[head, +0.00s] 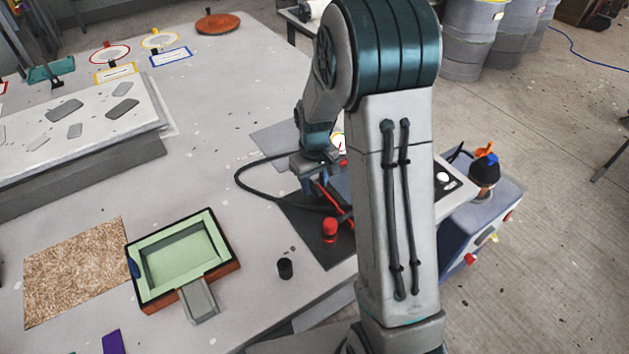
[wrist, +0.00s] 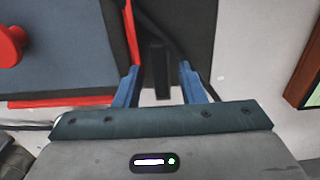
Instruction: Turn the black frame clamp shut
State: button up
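A narrow black bar, apparently the black frame clamp's handle (wrist: 160,62), stands between my fingers in the wrist view. My gripper (wrist: 159,72) is open, with one blue finger on each side of it. A gap shows between the bar and each finger, so they look apart. A grey-blue panel with a red edge (wrist: 62,101) lies left of the fingers. In the head view, my gripper (head: 318,162) is low over the table's right part, by a red-edged frame. My arm hides much of that frame, and the clamp cannot be made out there.
A red knob (head: 331,227) stands on a dark mat (head: 337,257). A green mould with a brown rim (head: 233,273) and a small black cylinder (head: 285,268) are to the left. A black cable (head: 240,181) loops beside my gripper. A blue cart (head: 455,240) stands at right.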

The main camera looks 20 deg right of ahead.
jog(key=shift+c, duration=0.3)
grip_shut()
jog(key=shift+m, duration=0.4)
jog(key=m+b, duration=0.1)
jog(key=m, duration=0.2)
jog(key=shift+d+m, duration=0.1)
jog(key=shift+m, duration=0.2)
jog(key=m+b, duration=0.1)
jog(key=m, duration=0.3)
jog(key=shift+d+m, duration=0.15)
jog(key=shift+m, duration=0.15)
jog(key=m, duration=0.4)
jog(key=shift+s+d+m, duration=0.1)
jog(key=shift+m, duration=0.2)
jog(key=m+p, duration=0.1)
jog(key=m, duration=0.3)
jog(key=shift+s, duration=0.1)
jog(key=shift+d+m+p, duration=0.1)
jog(key=shift+m+p, duration=0.2)
